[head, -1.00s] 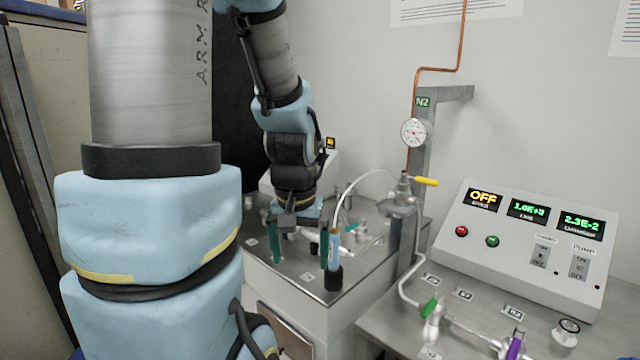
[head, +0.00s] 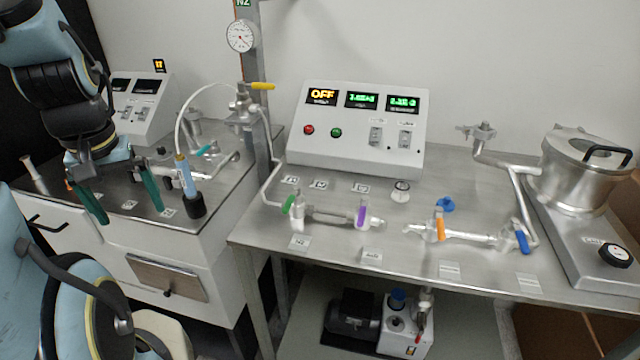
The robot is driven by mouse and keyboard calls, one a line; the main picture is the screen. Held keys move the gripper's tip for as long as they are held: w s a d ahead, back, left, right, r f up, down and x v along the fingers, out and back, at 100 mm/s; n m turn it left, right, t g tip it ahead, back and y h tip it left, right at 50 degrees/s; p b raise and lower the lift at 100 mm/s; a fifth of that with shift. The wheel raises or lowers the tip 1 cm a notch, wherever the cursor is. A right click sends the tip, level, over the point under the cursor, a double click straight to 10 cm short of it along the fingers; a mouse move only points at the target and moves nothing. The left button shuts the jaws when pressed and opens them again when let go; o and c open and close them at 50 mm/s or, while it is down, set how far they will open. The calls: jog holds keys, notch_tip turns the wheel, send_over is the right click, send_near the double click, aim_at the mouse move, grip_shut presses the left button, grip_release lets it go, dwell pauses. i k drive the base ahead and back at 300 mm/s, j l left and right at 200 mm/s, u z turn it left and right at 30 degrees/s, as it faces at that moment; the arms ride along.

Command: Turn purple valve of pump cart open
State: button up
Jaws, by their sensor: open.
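The purple valve handle (head: 361,214) stands upright on a metal pipe on the steel cart top (head: 330,255), in the middle of the head view. A green-handled valve (head: 289,204) is on the same pipe to its left. My gripper (head: 118,192) is at the left, over the neighbouring bench, with its two green fingers apart and nothing between them. It is well away from the purple valve. The control box (head: 350,130) behind the valve shows "OFF" on its left display.
An orange valve (head: 440,229) and blue valve (head: 521,237) sit further right, before a lidded metal vessel (head: 585,175).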

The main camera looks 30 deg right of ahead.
aim_at(364, 203)
jog(key=k+j, duration=0.15)
jog(key=k, duration=0.4)
jog(key=k+j, duration=0.15)
jog(key=k, duration=0.35)
